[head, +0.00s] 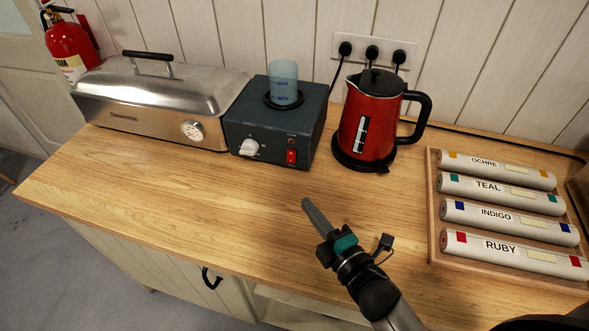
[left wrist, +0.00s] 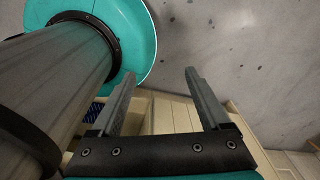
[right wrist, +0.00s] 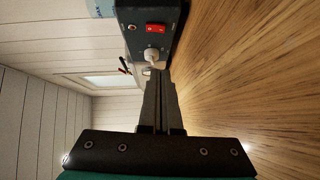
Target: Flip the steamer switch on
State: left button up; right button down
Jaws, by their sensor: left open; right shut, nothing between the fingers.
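The steamer is a dark blue-grey box (head: 268,118) beside a silver lidded steel chamber (head: 165,100). Its front has a white knob (head: 249,148) and a red switch (head: 291,157), with a small indicator above the switch. In the right wrist view the red switch (right wrist: 156,29) and white knob (right wrist: 151,54) lie ahead of the fingers. I cannot tell the switch's position. My right gripper (head: 306,203) is shut and empty above the counter, in front of the box and apart from it. My left gripper (left wrist: 155,78) is open and empty, over the floor, and outside the head view.
A red kettle (head: 369,125) stands right of the box. A wooden tray (head: 434,218) with several labelled rolls lies at the right. A translucent blue cup (head: 283,82) sits on the box. The counter (head: 190,190) in front is clear.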

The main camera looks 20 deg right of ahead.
send_near(288, 161)
jog(key=w+a, duration=0.2)
jog(key=a, duration=0.1)
jog(key=shift+w+a, duration=0.25)
jog(key=shift+a, duration=0.1)
jog(key=w+d, duration=0.1)
jog(key=w, duration=0.1)
jog(key=shift+w+d+f, duration=0.25)
jog(key=shift+w+d, duration=0.1)
pick_arm(q)
jog(key=shift+w+f, duration=0.2)
jog(key=shift+w, duration=0.25)
pick_arm(e)
jog(key=shift+w+d, duration=0.25)
jog(key=shift+w, duration=0.1)
pick_arm(q)
jog(key=shift+f+b, duration=0.1)
jog(key=shift+b, duration=0.2)
pick_arm(e)
jog(key=shift+f, duration=0.1)
jog(key=shift+w+d+f+b, duration=0.15)
jog(key=shift+w+f+b, duration=0.05)
jog(key=shift+b, duration=0.65)
pick_arm(q)
jog(key=shift+s+f, duration=0.1)
jog(key=shift+f, duration=0.55)
pick_arm(e)
jog(key=shift+r, duration=0.2)
